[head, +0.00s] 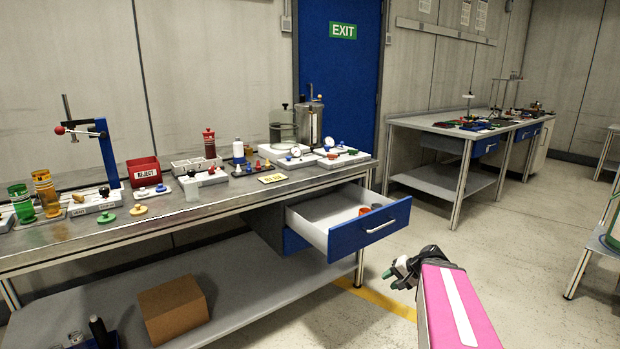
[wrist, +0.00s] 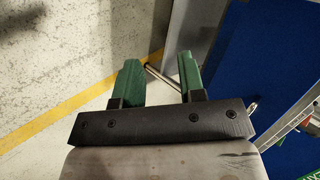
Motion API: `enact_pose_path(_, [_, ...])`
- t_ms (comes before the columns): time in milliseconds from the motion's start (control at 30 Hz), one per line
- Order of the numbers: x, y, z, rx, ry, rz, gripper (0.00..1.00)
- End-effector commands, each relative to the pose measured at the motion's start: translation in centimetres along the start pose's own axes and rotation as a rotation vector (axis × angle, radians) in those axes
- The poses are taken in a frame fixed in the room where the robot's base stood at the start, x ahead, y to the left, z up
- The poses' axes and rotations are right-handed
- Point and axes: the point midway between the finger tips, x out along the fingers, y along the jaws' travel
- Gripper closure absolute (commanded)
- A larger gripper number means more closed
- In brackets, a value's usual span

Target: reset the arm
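My gripper (head: 392,273) shows in the head view at the end of my pink arm, in front of and below the open drawer, over the floor. In the wrist view its two green fingers (wrist: 158,82) stand well apart with nothing between them. Behind them the wrist view shows floor with a yellow line, a metal leg and a blue panel. The open drawer (head: 370,230) has a blue front with a metal handle. Some small reddish cups (head: 368,210) lie inside it. My gripper appears apart from the drawer front.
The workbench (head: 235,195) holds a red reject bin (head: 144,171), a blue press (head: 107,150), glass vessels and small knobbed parts. A cardboard box (head: 172,308) sits on its lower shelf. A second bench (head: 440,127) stands at the back right. Floor between the benches is clear.

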Motion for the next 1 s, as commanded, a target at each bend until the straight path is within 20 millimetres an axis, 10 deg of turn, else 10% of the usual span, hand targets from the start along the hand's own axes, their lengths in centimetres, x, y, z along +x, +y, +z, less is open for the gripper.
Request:
enact_pose_path(433, [6.5,-0.3,8.2,-0.335,-0.188,0.541,0.63])
enact_pose_path(1000, [7.2,-0.4,9.8,-0.461,-0.210,0.720,0.63])
